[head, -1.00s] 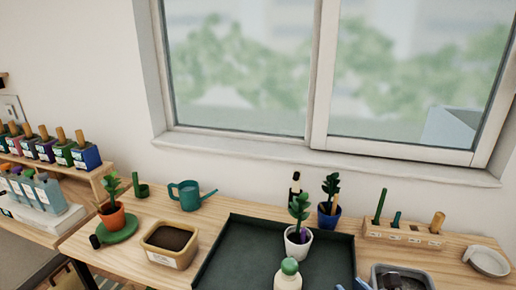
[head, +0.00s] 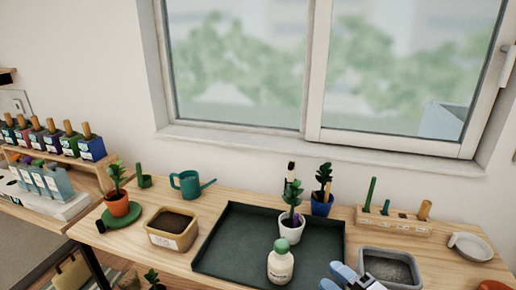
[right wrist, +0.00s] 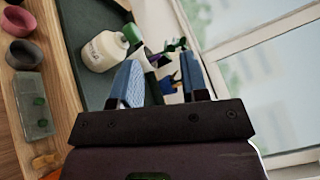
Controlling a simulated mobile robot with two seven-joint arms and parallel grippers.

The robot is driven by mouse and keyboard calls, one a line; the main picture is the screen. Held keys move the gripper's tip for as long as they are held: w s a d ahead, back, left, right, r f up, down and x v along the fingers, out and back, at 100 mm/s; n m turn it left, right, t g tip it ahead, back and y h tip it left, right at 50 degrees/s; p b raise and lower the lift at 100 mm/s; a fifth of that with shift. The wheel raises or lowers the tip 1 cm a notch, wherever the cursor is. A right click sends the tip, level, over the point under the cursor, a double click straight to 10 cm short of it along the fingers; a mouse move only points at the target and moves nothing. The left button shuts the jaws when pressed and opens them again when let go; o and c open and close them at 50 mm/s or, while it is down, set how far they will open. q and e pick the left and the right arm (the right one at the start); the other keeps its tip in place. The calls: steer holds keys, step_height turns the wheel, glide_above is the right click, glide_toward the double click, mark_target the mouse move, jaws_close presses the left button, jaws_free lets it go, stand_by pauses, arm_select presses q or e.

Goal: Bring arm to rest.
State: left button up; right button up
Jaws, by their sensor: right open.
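My right gripper (head: 346,277) shows at the bottom of the head view, with blue fingers, near the front right of the dark tray (head: 225,255). In the right wrist view its fingers (right wrist: 160,85) stand apart with nothing between them. A cream bottle with a green cap (head: 281,265) stands upright on the tray, left of the gripper; it also shows beyond the fingers in the right wrist view (right wrist: 104,52). A white pot with a plant (head: 291,231) stands behind the bottle on the tray. My left gripper is not in view.
A grey bin (head: 388,266) stands right of the gripper, with a white dish (head: 470,246) beyond it. A wooden tool block (head: 393,223) is at the back right. A soil tub (head: 172,230) and a teal watering can (head: 188,183) are left of the tray. Tray space left of the bottle is clear.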

steer(key=s+d+f+n+g+h, duration=0.1)
steer(key=s+d+f+n+h, duration=0.15)
steer(key=f+n, duration=0.5)
steer(key=s+d+f+n+h, duration=0.1)
steer(key=d+f+n+h, duration=0.25)
steer(key=n, duration=0.75)
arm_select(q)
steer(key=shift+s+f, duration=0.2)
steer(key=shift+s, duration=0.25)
arm_select(e)
steer(key=s+d+f+m+g+h, duration=0.2)
steer(key=s+d+f+h, duration=0.3)
steer(key=s+f, duration=0.5)
steer(key=shift+s+d+f+m+h, duration=0.25)
steer(key=shift+s+d+m, duration=0.3)
steer(key=shift+s, duration=0.4)
steer(key=shift+a, duration=0.1)
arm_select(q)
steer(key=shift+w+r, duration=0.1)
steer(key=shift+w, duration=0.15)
